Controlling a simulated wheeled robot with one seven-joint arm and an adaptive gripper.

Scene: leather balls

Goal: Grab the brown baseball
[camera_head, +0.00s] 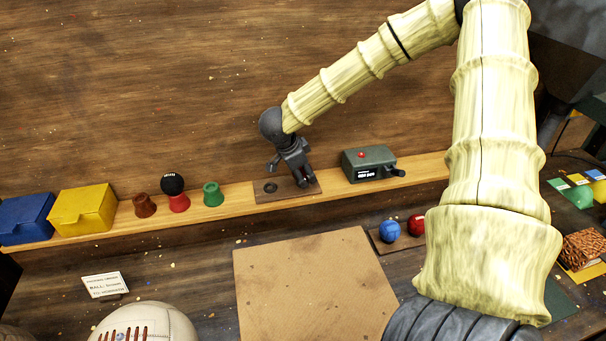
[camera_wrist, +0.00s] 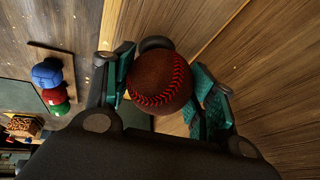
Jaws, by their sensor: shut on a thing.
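The brown baseball (camera_wrist: 160,82), dark brown with red stitching, sits between the fingers of my gripper (camera_wrist: 162,90) in the wrist view. The fingers touch it on both sides and are shut on it. In the head view my gripper (camera_head: 303,182) is low over a small brown wooden plate (camera_head: 290,194) on the back shelf. I cannot make out the ball there; the gripper seems to hide it.
The shelf (camera_head: 235,201) also holds a grey-green box (camera_head: 368,164) right of my gripper and a green cup (camera_head: 212,194) left of it. Blue (camera_head: 389,231) and red (camera_head: 416,225) balls lie nearer. A large tan board (camera_head: 315,285) lies clear in front.

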